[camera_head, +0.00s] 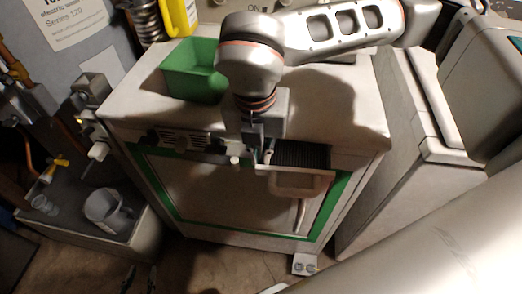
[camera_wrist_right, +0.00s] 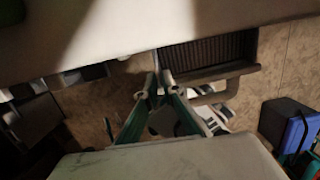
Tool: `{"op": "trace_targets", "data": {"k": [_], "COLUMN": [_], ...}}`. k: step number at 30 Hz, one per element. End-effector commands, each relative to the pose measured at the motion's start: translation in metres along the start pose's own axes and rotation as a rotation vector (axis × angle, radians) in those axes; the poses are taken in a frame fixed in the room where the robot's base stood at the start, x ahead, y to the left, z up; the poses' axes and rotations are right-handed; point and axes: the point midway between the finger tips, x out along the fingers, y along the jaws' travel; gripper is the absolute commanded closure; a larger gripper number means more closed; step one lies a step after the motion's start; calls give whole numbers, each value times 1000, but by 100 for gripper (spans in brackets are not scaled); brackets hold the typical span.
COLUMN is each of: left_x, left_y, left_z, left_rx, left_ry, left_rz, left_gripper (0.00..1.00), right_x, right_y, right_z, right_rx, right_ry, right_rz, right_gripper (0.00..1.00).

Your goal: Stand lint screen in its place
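The lint screen, a dark ribbed panel (camera_head: 300,153) in a pale frame with a loop handle, sits at the top front of the green-trimmed machine (camera_head: 345,190), tilted outward. I cannot tell how deep it sits. It also shows in the right wrist view (camera_wrist_right: 208,52). My right gripper (camera_head: 252,158) points down at the machine's front edge, left of the screen's frame. In the right wrist view its fingertips (camera_wrist_right: 159,78) have a narrow gap with nothing seen between them. Whether the right finger touches the frame is unclear. My left gripper (camera_head: 139,279) shows only as two separated dark tips low in the view.
A green bin (camera_head: 193,70) stands on the machine top behind my right gripper. A yellow bottle (camera_head: 179,14) is at the back. A grey mug (camera_head: 104,207) stands on a box at left. A white outlet (camera_head: 305,264) lies on the floor. Another machine (camera_head: 405,160) stands close on the right.

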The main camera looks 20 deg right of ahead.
Motion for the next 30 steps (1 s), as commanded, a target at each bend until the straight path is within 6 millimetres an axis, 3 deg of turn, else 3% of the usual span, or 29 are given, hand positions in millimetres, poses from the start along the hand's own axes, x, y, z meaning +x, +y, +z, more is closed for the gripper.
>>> {"op": "trace_targets", "data": {"k": [4,6,26,29,30], "left_x": [0,0,0,0,0], "left_y": [0,0,0,0,0], "left_z": [0,0,1,1,1], "left_rx": [0,0,0,0,0], "left_ry": [0,0,-1,-1,-1], "left_rz": [0,0,1,0,0], "left_gripper": [72,72,72,72,72], "right_x": [0,0,2,2,2], "right_y": [0,0,0,0,0], "right_z": [0,0,10,10,10], "right_rx": [-1,-1,1,0,0], "right_ry": [1,1,0,-1,-1], "right_rz": [0,0,0,0,0], "right_gripper": [94,100,100,78,76]}}
